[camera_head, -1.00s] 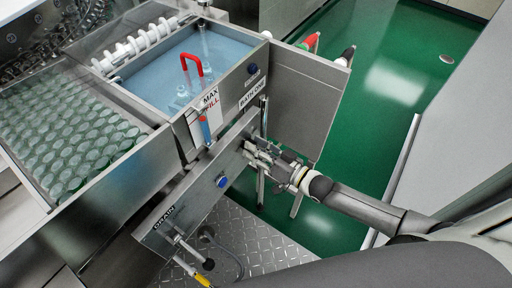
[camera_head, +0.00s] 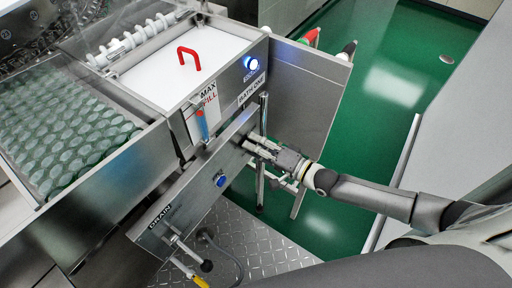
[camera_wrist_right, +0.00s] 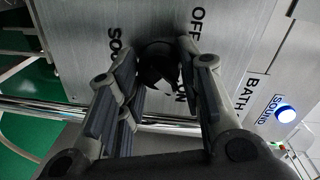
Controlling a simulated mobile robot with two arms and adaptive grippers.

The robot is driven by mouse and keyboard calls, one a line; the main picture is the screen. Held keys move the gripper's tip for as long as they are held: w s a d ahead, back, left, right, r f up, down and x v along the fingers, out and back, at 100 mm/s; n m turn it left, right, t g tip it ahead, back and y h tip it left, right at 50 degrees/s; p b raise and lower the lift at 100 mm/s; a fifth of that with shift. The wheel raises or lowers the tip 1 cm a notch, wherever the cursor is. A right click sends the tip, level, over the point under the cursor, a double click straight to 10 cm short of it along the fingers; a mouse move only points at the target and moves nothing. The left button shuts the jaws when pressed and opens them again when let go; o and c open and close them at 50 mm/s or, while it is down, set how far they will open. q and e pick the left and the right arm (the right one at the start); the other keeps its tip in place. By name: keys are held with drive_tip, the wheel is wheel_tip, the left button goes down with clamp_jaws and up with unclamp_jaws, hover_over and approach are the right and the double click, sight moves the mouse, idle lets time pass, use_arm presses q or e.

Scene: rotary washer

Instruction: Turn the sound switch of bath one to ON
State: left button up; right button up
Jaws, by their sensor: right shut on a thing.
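The sound switch of bath one shows in the right wrist view as a black knob (camera_wrist_right: 158,62) on a steel panel, with partly hidden lettering including OFF around it. My right gripper (camera_wrist_right: 155,78) is shut on this knob, a finger on either side. In the head view my right gripper (camera_head: 258,148) is at the upper part of the slanted front panel (camera_head: 190,205) and hides the knob. The blue SOUND lamp (camera_head: 250,63) of bath one is lit bright, and it also glows in the right wrist view (camera_wrist_right: 286,113). My left gripper is not in view.
Bath one has a white top surface (camera_head: 150,72) with a red handle (camera_head: 189,58). A steel side plate (camera_head: 305,95) stands beyond the gripper. Green floor lies right.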

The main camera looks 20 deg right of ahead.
drive_tip(key=shift+m, duration=0.6)
drive_tip(key=o, duration=1)
drive_tip(key=shift+o, duration=0.2)
drive_tip(key=v, duration=1.2)
